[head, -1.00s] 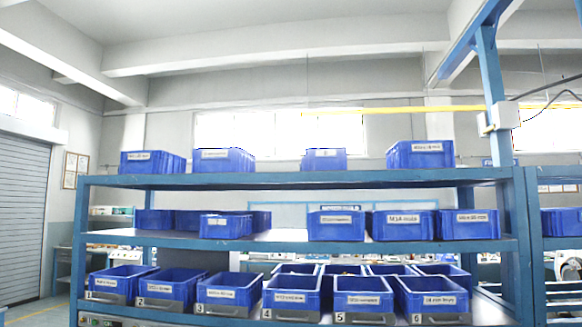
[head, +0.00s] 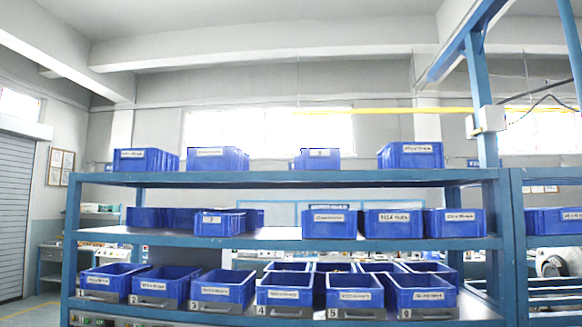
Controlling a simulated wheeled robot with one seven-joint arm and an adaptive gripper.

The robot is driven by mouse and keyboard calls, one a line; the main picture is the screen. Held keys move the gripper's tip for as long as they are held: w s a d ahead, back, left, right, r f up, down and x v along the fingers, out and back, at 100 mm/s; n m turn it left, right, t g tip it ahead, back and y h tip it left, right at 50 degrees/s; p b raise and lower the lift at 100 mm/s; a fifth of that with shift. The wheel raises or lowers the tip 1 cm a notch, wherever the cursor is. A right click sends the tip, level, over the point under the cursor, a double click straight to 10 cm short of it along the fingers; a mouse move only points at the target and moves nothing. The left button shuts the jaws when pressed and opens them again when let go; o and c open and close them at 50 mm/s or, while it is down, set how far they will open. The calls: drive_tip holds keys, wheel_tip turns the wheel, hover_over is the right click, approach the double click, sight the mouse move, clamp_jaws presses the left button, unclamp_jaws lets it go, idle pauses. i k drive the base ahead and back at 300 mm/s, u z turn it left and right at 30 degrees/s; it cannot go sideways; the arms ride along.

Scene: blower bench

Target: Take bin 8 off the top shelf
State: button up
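Several blue bins stand spaced along the top shelf (head: 270,180) of a blue rack. From left to right these are a far-left bin (head: 135,162), a second bin (head: 208,160), a smaller third bin (head: 312,163) and a right bin (head: 398,163). The third bin has a short label, the others longer ones. The labels are too small to read surely, so I cannot tell which bin is bin 8. My gripper is not in view.
Numbered open bins (head: 222,287) fill the lower level. A blue post (head: 481,110) with a grey box (head: 488,120) rises at right. The top shelf has free gaps between bins.

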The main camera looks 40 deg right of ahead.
sight(327, 158)
drive_tip(key=k, duration=1.05)
drive_tip(key=z, duration=1.25)
drive_tip(key=i, duration=1)
